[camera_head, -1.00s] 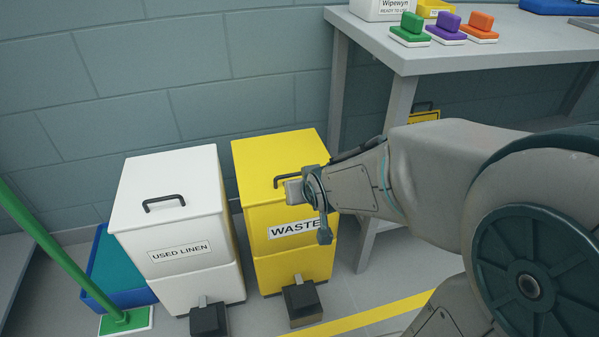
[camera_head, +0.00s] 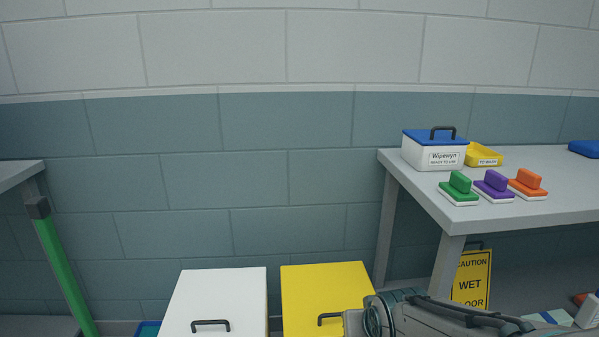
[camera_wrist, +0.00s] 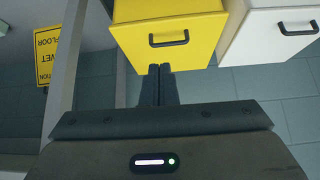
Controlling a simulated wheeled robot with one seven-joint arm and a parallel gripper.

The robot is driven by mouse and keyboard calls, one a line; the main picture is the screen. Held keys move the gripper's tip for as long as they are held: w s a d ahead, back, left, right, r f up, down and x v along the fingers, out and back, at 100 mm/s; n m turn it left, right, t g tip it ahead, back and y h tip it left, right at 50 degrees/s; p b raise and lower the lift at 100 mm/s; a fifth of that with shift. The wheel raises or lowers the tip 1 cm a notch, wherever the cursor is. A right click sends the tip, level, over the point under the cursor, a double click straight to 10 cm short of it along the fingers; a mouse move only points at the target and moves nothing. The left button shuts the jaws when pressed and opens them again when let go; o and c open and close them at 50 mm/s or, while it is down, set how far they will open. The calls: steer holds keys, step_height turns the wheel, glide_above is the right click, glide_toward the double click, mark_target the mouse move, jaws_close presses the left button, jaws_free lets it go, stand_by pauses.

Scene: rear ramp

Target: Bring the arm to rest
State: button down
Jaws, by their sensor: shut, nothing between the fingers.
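My gripper shows in the wrist view (camera_wrist: 160,72), its two dark fingers together with nothing between them. In the head view my gripper (camera_head: 352,322) is low in the picture, in front of the yellow bin (camera_head: 322,290) and overlapping its right front part. My forearm runs from there to the lower right edge.
A white bin (camera_head: 218,295) stands left of the yellow one. A grey table (camera_head: 540,215) at right holds a white Wipewyn box (camera_head: 433,153), a yellow tray (camera_head: 484,155) and green, purple and orange scrubbers. A wet-floor sign (camera_head: 472,280) stands beneath. A green pole (camera_head: 65,270) is at left.

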steer(key=s+d+r+g+p, duration=0.1)
steer(key=s+r+p, duration=0.4)
steer(key=r+p, duration=0.6)
steer(key=s+d+r+g+p, duration=0.1)
steer(key=s+r+g+p, duration=0.2)
steer(key=r+p, duration=0.9)
step_height(320, 180, up, 4)
steer(key=shift+s+f+m+g, duration=0.1)
steer(key=shift+s+m+g, duration=0.2)
steer(key=shift+s, duration=0.9)
